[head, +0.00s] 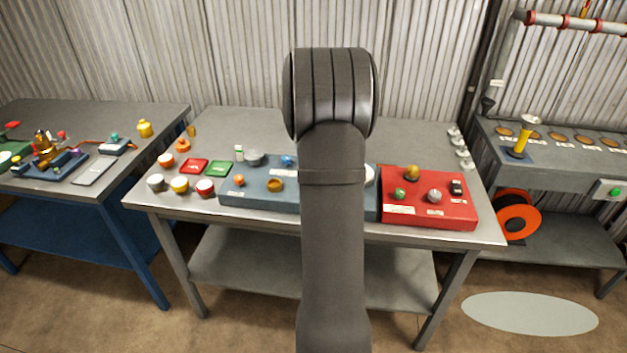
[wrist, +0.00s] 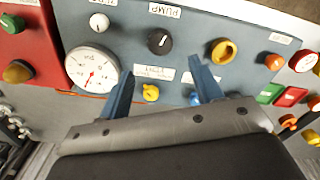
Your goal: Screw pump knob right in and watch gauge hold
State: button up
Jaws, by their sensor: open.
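The pump knob (wrist: 159,41) is a dark round knob with a light pointer mark, on a blue-grey panel (wrist: 190,20) below a label reading PUMP. The white gauge (wrist: 92,68) with a red needle is left of it in the wrist view; its exact reading is too small to tell. My gripper (wrist: 162,67) is open and empty, its two blue fingers apart, with the knob just beyond the gap between the tips. I cannot tell how far in the knob is. In the head view my arm hides the knob and most of the gauge (head: 369,175).
A yellow knob (wrist: 150,92) and a blue knob (wrist: 195,98) sit close to the fingers. An ochre ring knob (wrist: 223,50) is right of the pump knob. A red box (head: 430,212) with several knobs adjoins the panel. Loose caps (head: 180,185) stand at the bench's left.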

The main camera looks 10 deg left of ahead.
notch_tip(320, 180, down, 9)
dwell(0.3)
jog(key=c, duration=1)
